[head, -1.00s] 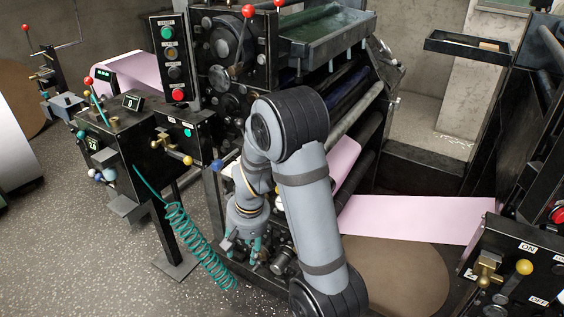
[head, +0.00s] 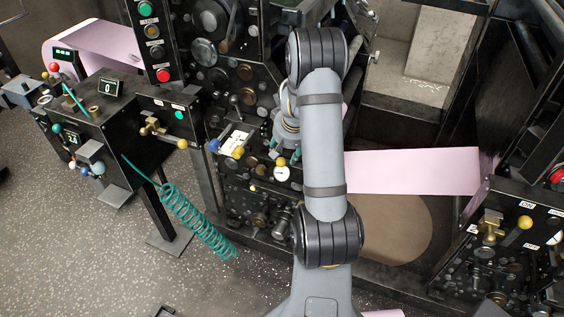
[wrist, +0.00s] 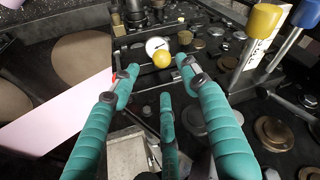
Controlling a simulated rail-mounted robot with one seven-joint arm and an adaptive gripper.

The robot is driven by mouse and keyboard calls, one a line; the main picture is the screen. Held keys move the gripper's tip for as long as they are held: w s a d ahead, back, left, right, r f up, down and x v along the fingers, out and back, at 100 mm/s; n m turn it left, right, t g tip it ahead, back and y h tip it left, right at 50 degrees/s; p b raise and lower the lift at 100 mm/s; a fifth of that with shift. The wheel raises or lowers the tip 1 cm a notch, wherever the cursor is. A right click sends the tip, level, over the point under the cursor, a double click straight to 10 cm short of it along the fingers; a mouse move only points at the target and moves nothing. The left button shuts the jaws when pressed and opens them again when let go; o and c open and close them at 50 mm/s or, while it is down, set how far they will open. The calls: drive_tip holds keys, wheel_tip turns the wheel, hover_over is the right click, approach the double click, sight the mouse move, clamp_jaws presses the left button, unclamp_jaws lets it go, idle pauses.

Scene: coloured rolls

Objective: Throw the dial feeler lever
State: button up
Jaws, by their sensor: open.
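My gripper (wrist: 156,68) is open, its teal fingers reaching over a dark machine panel in the wrist view. A yellow ball knob (wrist: 162,60) appears between the fingertips; I cannot tell its exact depth from them. A white round dial (wrist: 156,46) sits just beyond the knob. In the head view the dial (head: 282,173) is on the press front, just below my gripper (head: 286,157), which is partly hidden by my arm. The knob looks like the end of the dial feeler lever, though its rod is hard to make out.
Brass and dark knobs (wrist: 272,130) crowd the panel. A pink web (head: 412,172) runs right of my arm. A control stand (head: 110,115) with a coiled teal hose (head: 197,218) is left.

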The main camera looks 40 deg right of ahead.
sight(282, 161)
drive_tip(key=b+x, duration=0.1)
drive_tip(key=x, duration=0.8)
drive_tip(key=shift+w+a+f, duration=0.1)
drive_tip(key=shift+w+f, duration=0.05)
drive_tip(key=shift+f, duration=0.05)
drive_tip(key=c, duration=1.1)
clamp_jaws()
